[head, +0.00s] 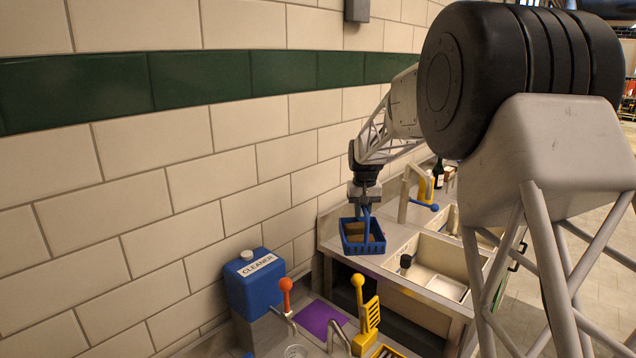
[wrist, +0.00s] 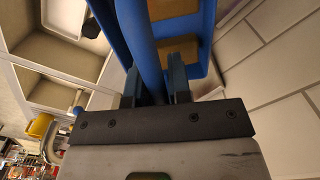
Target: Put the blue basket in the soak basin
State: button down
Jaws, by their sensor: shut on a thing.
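The blue basket (head: 374,247) hangs upright from my gripper (head: 365,206) in the head view, with tan blocks (head: 355,231) inside. My gripper is shut on the basket's upright handle. In the wrist view my gripper (wrist: 153,88) has a finger on each side of the blue handle (wrist: 140,45). A pale basin (head: 448,254) is set in the counter just right of the basket. The basket is left of its opening, over the counter's near left part. The basin also shows at the upper left of the wrist view (wrist: 55,62).
A dark knob-like object (head: 406,261) is at the basin's left side. A tap (head: 406,190) with a blue lever stands behind. The tiled wall is close at left.

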jog(key=shift+s+a+r, duration=0.3)
jog(key=shift+s+r, duration=0.1)
jog(key=s+a+n, duration=0.1)
jog(key=s+a, duration=0.2)
jog(key=s, duration=0.7)
jog(key=s+a+n, duration=0.2)
jog(key=s+a, duration=0.1)
jog(key=s, duration=0.6)
jog(key=s+d+f+m, duration=0.1)
jog(key=s+d+f, duration=0.1)
jog(key=s+f, duration=1.05)
jog(key=s+d+f+m, duration=0.4)
jog(key=d+f, duration=0.1)
jog(key=f, duration=0.4)
jog(key=w+a+f+m, duration=0.2)
jog(key=a+f+m, duration=0.2)
jog(key=a+m, duration=0.3)
jog(key=shift+w+a, duration=0.35)
jog(key=shift+a, duration=0.7)
jog(key=shift+f, duration=0.15)
